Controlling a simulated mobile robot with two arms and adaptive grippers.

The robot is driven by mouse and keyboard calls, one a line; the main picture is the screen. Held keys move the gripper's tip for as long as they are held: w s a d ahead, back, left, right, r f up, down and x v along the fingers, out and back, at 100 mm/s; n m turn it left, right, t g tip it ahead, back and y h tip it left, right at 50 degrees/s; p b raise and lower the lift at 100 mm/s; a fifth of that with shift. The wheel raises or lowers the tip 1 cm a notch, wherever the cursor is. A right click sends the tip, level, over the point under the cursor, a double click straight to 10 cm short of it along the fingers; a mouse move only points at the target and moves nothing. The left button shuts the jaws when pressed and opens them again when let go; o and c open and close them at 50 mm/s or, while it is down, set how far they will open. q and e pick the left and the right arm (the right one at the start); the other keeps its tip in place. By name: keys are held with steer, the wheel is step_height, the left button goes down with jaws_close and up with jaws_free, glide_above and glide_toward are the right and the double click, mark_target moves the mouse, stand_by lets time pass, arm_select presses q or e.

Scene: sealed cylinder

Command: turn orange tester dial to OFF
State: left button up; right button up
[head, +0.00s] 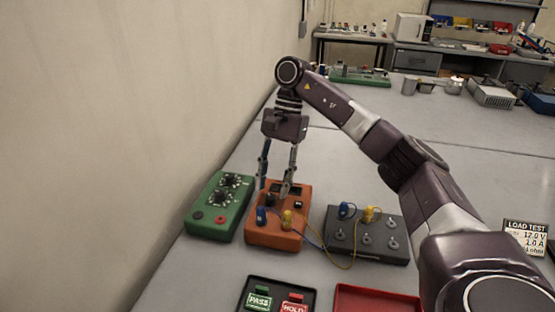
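The orange tester (276,238) lies on the grey bench, with a blue plug (261,215) and a yellow plug (287,219) in its near part. My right gripper (274,187) points down over the tester's far part. Its two fingers are apart, one at the tester's left edge and one near its middle. Dark parts show on the tester's top around the fingers, but I cannot make out the dial or its setting. I cannot tell whether the fingers touch the tester. My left gripper is not in view.
A green box (209,229) with two dials stands close on the left, near the wall. A dark box (369,246) with several knobs stands on the right, wired to the tester. In front are a PASS/HOLD tray (270,283) and a red tray (372,297). A LOAD TEST sign (525,238) stands at right.

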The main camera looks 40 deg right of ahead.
steer(key=v, duration=0.9)
steer(key=shift+r, duration=0.4)
steer(key=shift+w+d, duration=0.1)
steer(key=shift+d, duration=0.05)
